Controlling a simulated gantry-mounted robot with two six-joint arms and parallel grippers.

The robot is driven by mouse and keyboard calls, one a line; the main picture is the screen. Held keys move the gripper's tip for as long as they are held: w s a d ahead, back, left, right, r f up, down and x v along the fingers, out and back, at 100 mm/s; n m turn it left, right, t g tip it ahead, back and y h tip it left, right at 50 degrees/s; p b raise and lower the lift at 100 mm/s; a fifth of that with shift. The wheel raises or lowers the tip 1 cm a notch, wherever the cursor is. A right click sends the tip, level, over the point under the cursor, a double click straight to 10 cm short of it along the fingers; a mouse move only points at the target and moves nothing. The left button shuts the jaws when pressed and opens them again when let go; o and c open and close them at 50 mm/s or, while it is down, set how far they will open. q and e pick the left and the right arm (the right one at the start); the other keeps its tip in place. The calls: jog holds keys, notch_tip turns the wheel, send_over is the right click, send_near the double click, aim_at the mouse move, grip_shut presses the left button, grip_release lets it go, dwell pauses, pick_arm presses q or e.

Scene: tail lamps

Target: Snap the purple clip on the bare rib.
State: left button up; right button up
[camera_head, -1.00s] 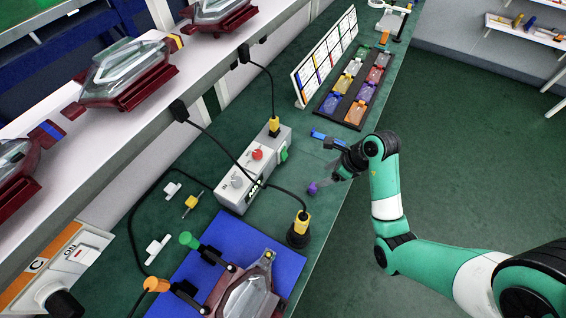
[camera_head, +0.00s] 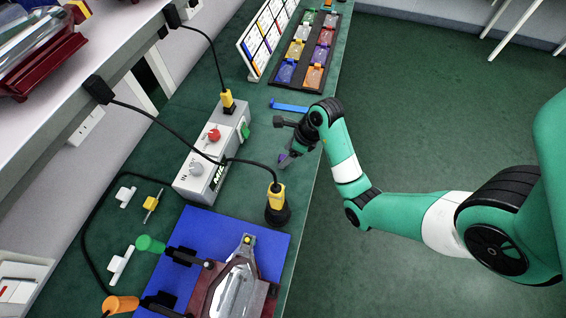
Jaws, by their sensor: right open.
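The small purple clip (camera_head: 283,157) is on the green bench near its right edge, partly hidden by my right gripper. My right gripper (camera_head: 288,159) is open and low over the bench, with its fingertips at the clip. I cannot tell whether they touch it. A red-framed tail lamp (camera_head: 238,284) lies on the blue mat (camera_head: 270,228) between my view and the clip. I cannot make out which rib is bare. My left gripper is not in view.
A grey control box (camera_head: 208,165) with cables stands left of my gripper. A black plug (camera_head: 277,211) with a yellow collar is close in front. A blue strip (camera_head: 290,106) and lens tray (camera_head: 301,55) lie behind.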

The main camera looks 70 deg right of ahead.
aim_at(283, 158)
jog(key=b+x, duration=0.1)
jog(key=x, duration=0.2)
jog(key=shift+f, duration=0.25)
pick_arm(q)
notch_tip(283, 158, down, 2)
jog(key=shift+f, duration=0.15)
pick_arm(e)
jog(key=shift+r, duration=0.1)
jog(key=shift+c, duration=0.3)
grip_shut()
jog(key=shift+r, duration=0.1)
jog(key=shift+r+p, duration=0.35)
notch_tip(283, 158, up, 3)
jog(key=shift+f+p, duration=0.2)
jog(key=shift+p, duration=0.85)
pick_arm(q)
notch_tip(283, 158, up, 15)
jog(key=p, duration=1.2)
pick_arm(e)
jog(key=s+a+r, duration=0.4)
jog(key=s+r, duration=0.5)
jog(key=s, duration=0.4)
jog(key=shift+a+r, duration=0.25)
